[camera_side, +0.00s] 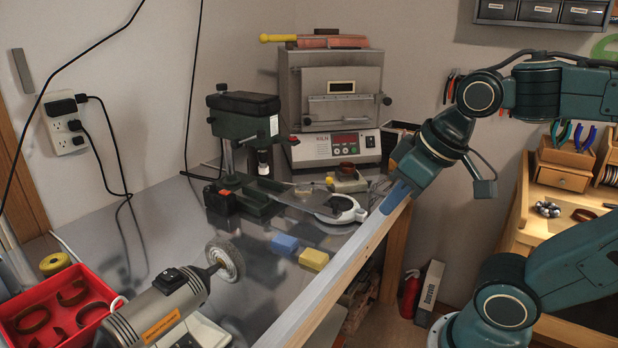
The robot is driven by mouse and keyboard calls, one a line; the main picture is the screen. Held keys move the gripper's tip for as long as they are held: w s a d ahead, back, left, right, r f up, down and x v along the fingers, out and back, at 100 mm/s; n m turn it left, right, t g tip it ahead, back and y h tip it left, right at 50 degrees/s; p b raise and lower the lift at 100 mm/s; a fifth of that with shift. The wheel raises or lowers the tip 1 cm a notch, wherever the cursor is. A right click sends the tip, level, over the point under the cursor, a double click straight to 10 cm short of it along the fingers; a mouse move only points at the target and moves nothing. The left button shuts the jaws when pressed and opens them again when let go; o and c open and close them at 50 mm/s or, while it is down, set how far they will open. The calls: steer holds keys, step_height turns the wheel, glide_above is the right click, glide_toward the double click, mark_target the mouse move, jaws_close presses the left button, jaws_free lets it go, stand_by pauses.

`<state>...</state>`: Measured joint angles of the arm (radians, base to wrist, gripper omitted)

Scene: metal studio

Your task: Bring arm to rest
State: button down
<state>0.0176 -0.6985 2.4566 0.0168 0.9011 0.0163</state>
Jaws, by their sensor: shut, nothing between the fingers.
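My teal arm comes in from the right side of the camera_side view and bends down over the right edge of the workbench. My gripper (392,198) points down and to the left at the bench's right edge, near the round white-rimmed dish. It looks shut, with nothing held in it. The fingertips are small in this view, and I cannot tell whether they touch the bench edge or hang above it.
The metal bench (165,225) carries a kiln (335,105), a drill press (245,150), a blue block (285,244), a yellow block (314,259), a polishing motor (155,312) and a red tray (25,306). A wooden tool bench (545,235) stands at right.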

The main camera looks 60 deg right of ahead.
steer(key=shift+s+a+f+n, duration=0.3)
steer(key=shift+s+f, duration=0.1)
steer(key=shift+s, duration=0.3)
